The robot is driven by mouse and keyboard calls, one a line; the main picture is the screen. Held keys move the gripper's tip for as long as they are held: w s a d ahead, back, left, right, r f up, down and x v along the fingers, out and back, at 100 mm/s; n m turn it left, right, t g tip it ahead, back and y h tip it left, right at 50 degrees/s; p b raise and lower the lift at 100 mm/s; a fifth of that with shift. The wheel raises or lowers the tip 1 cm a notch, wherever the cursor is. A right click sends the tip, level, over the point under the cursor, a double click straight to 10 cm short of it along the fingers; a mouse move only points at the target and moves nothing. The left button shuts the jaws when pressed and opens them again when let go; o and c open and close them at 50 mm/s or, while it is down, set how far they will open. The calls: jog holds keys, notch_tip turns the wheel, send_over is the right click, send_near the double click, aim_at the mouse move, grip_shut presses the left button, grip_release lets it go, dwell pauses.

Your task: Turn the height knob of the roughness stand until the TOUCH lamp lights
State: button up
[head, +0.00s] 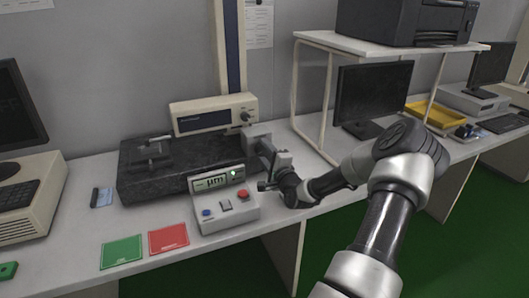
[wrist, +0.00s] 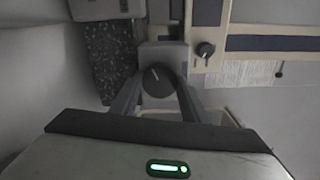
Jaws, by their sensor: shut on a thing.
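In the wrist view a round dark knob with a pale pointer line (wrist: 157,77) sits between the two fingers of my gripper (wrist: 157,93), which is shut on it. The pointer is close to upright in that view. In the head view my gripper (head: 267,179) is at the right end of the roughness stand, and the knob is hidden there. The stand has a dark granite base (head: 150,182) and a beige and dark blue column (head: 229,50).
A green card (head: 122,252) and a red card (head: 168,238) lie on the bench front. A white shelf frame (head: 297,80) stands to the right, near my arm. A smaller knob (wrist: 205,49) is right of the gripped one.

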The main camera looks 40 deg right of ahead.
dwell(0.4)
jog(key=o, duration=1.1)
jog(key=shift+c, duration=0.2)
jog(key=p+v, duration=0.2)
jog(key=v, duration=1.5)
jog(key=shift+s+a, duration=0.15)
jog(key=shift+s, duration=0.05)
